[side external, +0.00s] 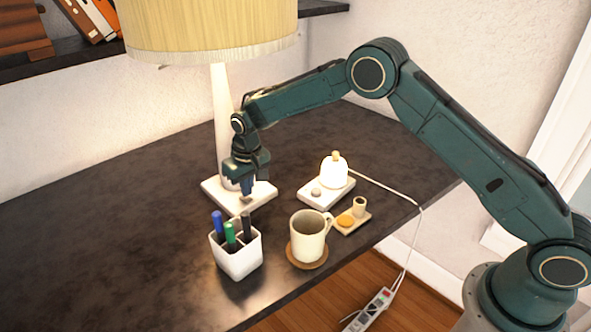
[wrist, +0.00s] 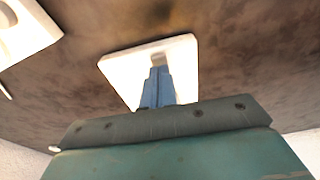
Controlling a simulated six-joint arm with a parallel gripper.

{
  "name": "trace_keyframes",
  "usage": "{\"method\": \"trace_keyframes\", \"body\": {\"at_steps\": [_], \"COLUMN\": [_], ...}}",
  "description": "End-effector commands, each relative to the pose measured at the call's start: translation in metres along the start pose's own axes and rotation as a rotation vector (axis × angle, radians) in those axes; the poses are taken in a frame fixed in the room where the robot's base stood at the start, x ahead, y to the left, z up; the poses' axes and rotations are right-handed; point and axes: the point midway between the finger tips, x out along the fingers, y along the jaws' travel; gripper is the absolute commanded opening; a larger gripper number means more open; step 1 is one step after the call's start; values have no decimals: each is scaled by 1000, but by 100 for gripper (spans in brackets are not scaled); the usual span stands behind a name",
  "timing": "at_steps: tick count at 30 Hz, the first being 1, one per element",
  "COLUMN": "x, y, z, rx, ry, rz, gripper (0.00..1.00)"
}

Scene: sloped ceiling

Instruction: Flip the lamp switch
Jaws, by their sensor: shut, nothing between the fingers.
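A table lamp with a pale yellow shade (side external: 210,28) and a white stem (side external: 220,100) stands on a white square base (side external: 262,193); the base also fills the middle of the wrist view (wrist: 120,68). A small grey-tan switch (wrist: 158,58) is on the base near its edge. My gripper (side external: 246,194) points down over the front part of the base, its blue fingers (wrist: 157,72) shut and empty. The fingertips are very close to the switch and partly cover it; I cannot tell whether they touch it. The switch's position is unclear.
A white pen holder (side external: 236,262) with several pens stands in front of the lamp. A mug (side external: 308,236) on a coaster, a small tray (side external: 350,224) and a corded white device (side external: 334,174) with a knob stand to the right. The table's left is clear.

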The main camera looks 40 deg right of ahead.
Motion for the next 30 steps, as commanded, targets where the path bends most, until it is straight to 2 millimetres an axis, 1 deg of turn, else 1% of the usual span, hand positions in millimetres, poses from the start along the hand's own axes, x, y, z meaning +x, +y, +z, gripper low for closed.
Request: {"method": "trace_keyframes", "body": {"at_steps": [30], "x": [11], "y": [0], "z": [2], "rx": [0], "ry": [-1], "rz": [0], "gripper": [0]}}
